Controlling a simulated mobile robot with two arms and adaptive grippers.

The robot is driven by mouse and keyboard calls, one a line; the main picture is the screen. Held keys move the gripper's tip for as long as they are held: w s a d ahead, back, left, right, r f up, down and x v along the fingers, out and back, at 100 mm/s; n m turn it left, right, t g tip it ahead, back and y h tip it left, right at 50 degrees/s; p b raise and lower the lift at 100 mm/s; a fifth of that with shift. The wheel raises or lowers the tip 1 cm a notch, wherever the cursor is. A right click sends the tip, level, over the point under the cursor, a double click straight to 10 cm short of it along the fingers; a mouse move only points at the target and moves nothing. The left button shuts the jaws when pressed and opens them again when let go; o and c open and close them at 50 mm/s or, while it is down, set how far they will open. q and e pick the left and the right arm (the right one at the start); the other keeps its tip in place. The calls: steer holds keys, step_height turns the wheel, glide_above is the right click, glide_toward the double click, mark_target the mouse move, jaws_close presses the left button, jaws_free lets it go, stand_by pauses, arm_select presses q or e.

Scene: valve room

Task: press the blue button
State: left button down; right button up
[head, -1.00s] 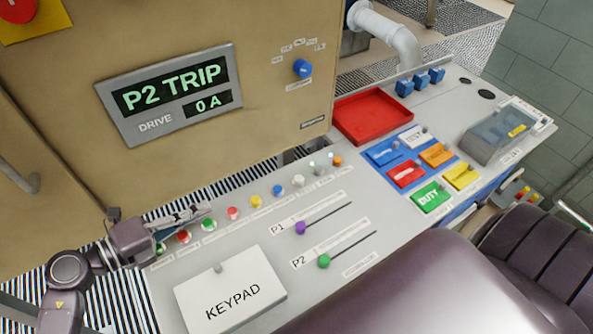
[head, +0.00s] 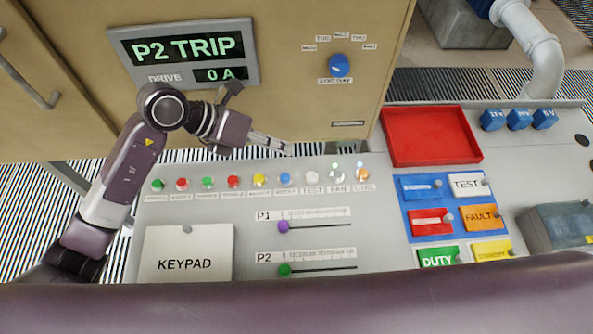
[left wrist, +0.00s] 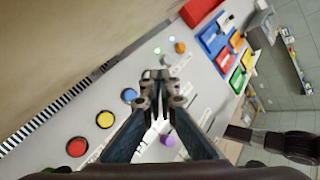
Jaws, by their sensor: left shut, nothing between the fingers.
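The blue button (head: 285,179) is in the row of coloured buttons on the grey console, between the yellow button (head: 259,180) and the white TEST button (head: 312,177). My left gripper (head: 286,148) is shut and empty. In the head view its fingertips show just behind the blue button, apart from it. In the left wrist view the shut fingertips (left wrist: 160,78) point over the console, and the blue button (left wrist: 129,95) shows to their left, uncovered.
A keypad cover (head: 188,254) and two sliders, purple (head: 283,227) and green (head: 285,270), lie in front of the button row. A red tray (head: 430,136) and coloured switch covers are on the right. The tan cabinet (head: 290,60) rises close behind the console.

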arm_select(q)
steer(key=b, duration=0.6)
glide_above(282, 177)
step_height(282, 177, down, 8)
steer(key=shift+w, duration=0.1)
steer(key=shift+f, duration=0.4)
arm_select(e)
step_height(282, 177, down, 6)
steer(key=shift+f, duration=0.15)
steer(key=shift+s, duration=0.1)
stand_by(0.5)
arm_select(q)
steer(key=shift+f+b, duration=0.45)
steer(key=shift+b, duration=0.15)
arm_select(e)
steer(key=shift+f, duration=0.35)
arm_select(q)
steer(key=shift+f+b, duration=0.4)
steer(key=shift+f, duration=0.1)
arm_select(e)
steer(key=shift+f, duration=0.4)
arm_select(q)
steer(key=shift+r, duration=0.15)
arm_select(e)
steer(key=shift+r, duration=0.1)
arm_select(q)
steer(key=shift+r+p, duration=0.65)
steer(key=shift+r, duration=0.15)
arm_select(e)
steer(key=shift+r, duration=0.55)
